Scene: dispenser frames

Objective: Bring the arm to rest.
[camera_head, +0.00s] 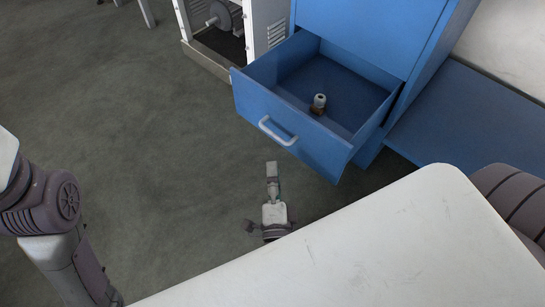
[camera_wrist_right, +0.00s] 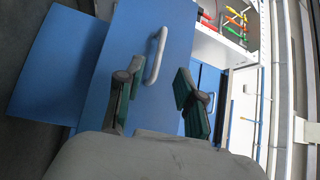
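My right gripper (camera_head: 272,172) shows in the head view below the front of an open blue drawer (camera_head: 247,97). In the right wrist view this gripper (camera_wrist_right: 158,100) has its two dark green finger pads spread apart with nothing between them. The drawer's pale handle (camera_head: 278,131) lies beyond the fingertips, apart from them. The handle also shows in the wrist view (camera_wrist_right: 156,56). My left arm is at the left edge of the head view, and its gripper is outside the picture.
A small fitting with a white top (camera_head: 319,100) stands in the drawer. A blue cabinet (camera_head: 365,30) rises behind it. A white-framed machine (camera_head: 266,25) stands at its left. Bare grey floor (camera_head: 140,110) lies at left. The wrist view shows colored-handled tools (camera_wrist_right: 235,22) on a shelf.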

